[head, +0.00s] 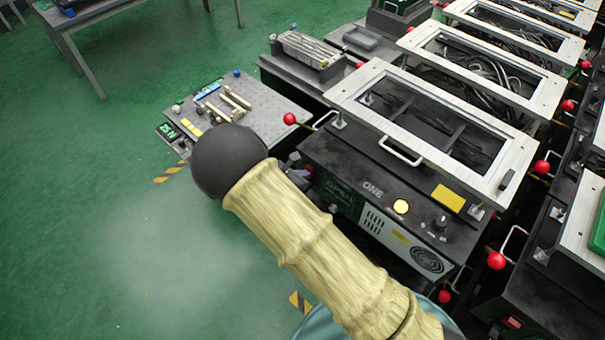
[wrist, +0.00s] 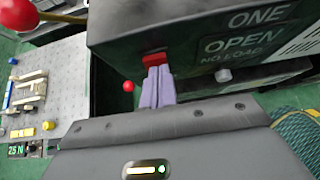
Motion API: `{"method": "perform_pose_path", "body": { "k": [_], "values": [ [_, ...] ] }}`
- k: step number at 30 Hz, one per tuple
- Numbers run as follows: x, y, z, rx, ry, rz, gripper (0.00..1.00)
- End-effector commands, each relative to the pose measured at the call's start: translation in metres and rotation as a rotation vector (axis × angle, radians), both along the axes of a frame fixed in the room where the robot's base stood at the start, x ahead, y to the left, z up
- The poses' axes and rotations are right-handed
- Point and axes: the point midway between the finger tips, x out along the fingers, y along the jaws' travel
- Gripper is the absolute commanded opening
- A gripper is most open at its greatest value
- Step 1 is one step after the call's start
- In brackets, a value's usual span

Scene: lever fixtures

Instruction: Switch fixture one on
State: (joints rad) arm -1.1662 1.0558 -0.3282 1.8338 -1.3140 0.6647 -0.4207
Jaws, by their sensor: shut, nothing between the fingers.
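Fixture one (head: 345,165) is a dark box marked ONE, with a pale framed lid (head: 440,158) above it. Its front also shows in the wrist view (wrist: 130,35), with the words "OPEN" and "NO LOAD". A red rocker switch (wrist: 154,59) sits low on that front, left of the words. My gripper (wrist: 157,72) is shut and empty, its purple fingertips right at the switch; I cannot tell whether they touch. In the head view my arm hides most of the gripper. A red ball lever (head: 289,118) sticks out at the fixture's left; a red ball (wrist: 18,12) shows large in the wrist view.
A round yellow light (head: 401,206) and a black knob (head: 440,221) are on fixture one's top. More fixtures with red ball levers stand behind and to the right. A perforated bench (head: 262,118) with metal parts stands left.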

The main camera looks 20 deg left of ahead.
Motion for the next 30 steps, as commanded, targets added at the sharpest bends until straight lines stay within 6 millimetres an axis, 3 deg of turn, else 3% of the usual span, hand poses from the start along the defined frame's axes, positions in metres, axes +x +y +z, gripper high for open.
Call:
{"method": "perform_pose_path", "body": {
  "k": [7, 22, 30],
  "values": [
    [-0.001, 0.002, 0.012, 0.001, -0.001, 0.002, 0.00],
    [-0.002, 0.001, 0.014, 0.000, 0.000, -0.003, 0.00],
    [-0.023, 0.018, 0.023, 0.000, 0.000, -0.003, 0.00]
  ]
}}
